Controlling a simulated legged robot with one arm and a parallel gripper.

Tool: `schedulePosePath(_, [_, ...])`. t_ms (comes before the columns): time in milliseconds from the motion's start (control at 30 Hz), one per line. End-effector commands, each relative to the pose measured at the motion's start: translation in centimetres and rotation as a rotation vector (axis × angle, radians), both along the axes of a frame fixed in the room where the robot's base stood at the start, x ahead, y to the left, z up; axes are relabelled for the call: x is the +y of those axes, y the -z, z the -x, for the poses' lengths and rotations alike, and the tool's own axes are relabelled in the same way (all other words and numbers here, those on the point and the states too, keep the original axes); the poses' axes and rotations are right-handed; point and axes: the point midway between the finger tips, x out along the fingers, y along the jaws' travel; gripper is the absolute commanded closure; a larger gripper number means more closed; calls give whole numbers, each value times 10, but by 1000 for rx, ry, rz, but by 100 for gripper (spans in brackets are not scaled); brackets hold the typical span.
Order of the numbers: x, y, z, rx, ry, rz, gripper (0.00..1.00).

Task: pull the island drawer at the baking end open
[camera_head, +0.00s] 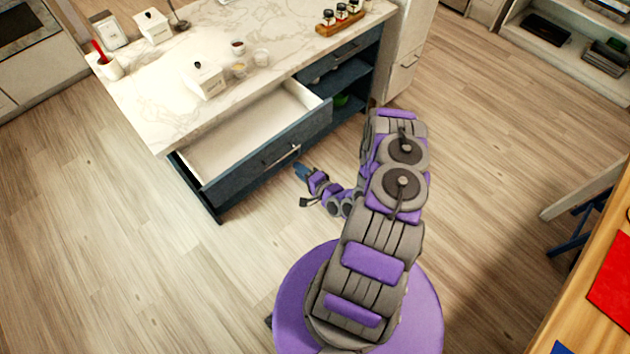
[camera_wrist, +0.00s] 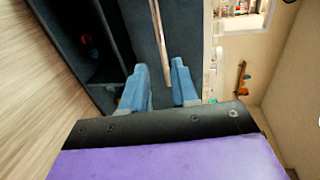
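The island drawer (camera_head: 265,165) has a dark blue front and a white, empty interior. It stands pulled well out from under the marble worktop. Its long metal bar handle (camera_head: 282,156) runs along the front and also shows in the wrist view (camera_wrist: 157,35). My gripper (camera_head: 301,168) is close to the right end of this handle, outside the drawer front. In the wrist view its two blue fingers (camera_wrist: 161,75) are apart, with the bar running between them in the picture. I see neither finger pressed on the bar; the gap in depth cannot be told.
The marble worktop (camera_head: 150,100) carries a white canister (camera_head: 204,80), small bowls and a wooden rack of jars (camera_head: 340,20). Open dark blue shelves (camera_head: 345,78) lie right of the drawer. Wooden floor (camera_head: 130,240) is clear around the island's front. A wooden table (camera_head: 590,300) stands at lower right.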

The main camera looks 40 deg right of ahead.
Motion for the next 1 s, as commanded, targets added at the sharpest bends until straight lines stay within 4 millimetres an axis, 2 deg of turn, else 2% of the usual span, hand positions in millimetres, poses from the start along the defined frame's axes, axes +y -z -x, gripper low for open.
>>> schedulePosePath(200, [-2, -6, 34, 3, 4, -3, 71])
schedulePosePath(500, [-4, -11, 65, 4, 2, -3, 71])
schedulePosePath(700, [-3, -13, 73, 4, -1, -1, 71])
schedulePosePath(1000, [-3, -13, 73, 3, -2, -1, 71])
